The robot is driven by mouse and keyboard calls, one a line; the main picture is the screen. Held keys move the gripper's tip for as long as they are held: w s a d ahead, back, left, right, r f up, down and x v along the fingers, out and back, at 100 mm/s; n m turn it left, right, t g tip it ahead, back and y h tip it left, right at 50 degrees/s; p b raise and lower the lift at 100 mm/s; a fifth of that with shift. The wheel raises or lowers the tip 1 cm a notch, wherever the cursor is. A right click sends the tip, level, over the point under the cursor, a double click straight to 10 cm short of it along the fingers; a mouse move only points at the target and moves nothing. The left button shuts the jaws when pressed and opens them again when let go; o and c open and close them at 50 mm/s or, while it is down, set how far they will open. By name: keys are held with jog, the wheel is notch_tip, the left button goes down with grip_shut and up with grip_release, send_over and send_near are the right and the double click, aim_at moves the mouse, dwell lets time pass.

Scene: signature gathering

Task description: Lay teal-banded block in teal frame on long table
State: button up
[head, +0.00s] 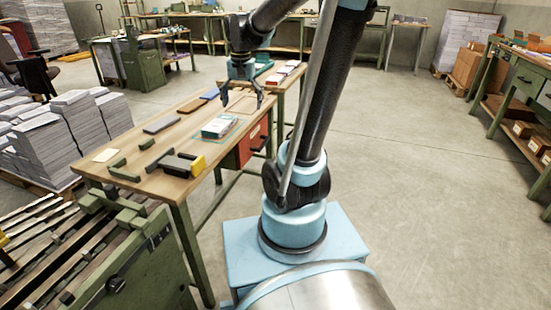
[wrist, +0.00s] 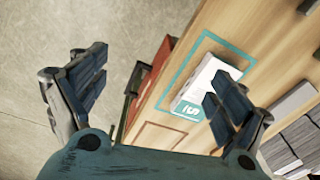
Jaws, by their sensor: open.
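The teal-banded block (head: 217,127) is white with a teal band and lies on the long table (head: 180,150). It also shows in the wrist view (wrist: 207,80), where its teal end mark is visible. The teal frame (wrist: 176,78) is a thin outline on the wood. The block appears to lie within it, though a finger hides the block's right side and part of the outline. My gripper (head: 242,103) is open above the table, just beyond the block. In the wrist view its fingers (wrist: 160,70) are wide apart, with nothing between them.
A brown outline (wrist: 155,138) lies beside the teal frame. Paper stacks (head: 75,120) stand left.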

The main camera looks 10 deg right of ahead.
jog(key=s+d+f+n, duration=0.1)
jog(key=s+d+f, duration=0.1)
jog(key=s+f, duration=0.2)
jog(key=s+d+f+n+t, duration=0.1)
jog(key=s+d+f+n, duration=0.1)
jog(key=s, duration=0.7)
jog(key=s+d+f+n, duration=0.1)
jog(key=s+d+f, duration=0.2)
jog(key=s+f, duration=0.3)
jog(key=shift+s+d, duration=0.25)
jog(key=shift+s, duration=0.55)
jog(key=shift+w+f, duration=0.1)
jog(key=shift+w, duration=0.05)
